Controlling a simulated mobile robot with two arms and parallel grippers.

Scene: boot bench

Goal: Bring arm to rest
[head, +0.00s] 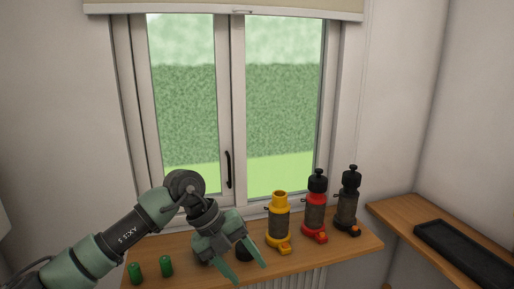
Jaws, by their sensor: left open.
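My left arm comes in from the lower left. My left gripper (251,274) points down and to the right in front of the wooden bench (345,250). Its two green fingers are apart, with nothing seen between them. A small dark object (243,252) shows partly behind the fingers; most of it is hidden. My right gripper is not in view.
A yellow-topped device (279,220), a red one (315,212) and a black one (347,207) stand upright right of the gripper. Two green cylinders (135,273) (166,266) stand at the left. A black tray (465,250) lies on the right shelf (395,211). A window (225,110) is behind.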

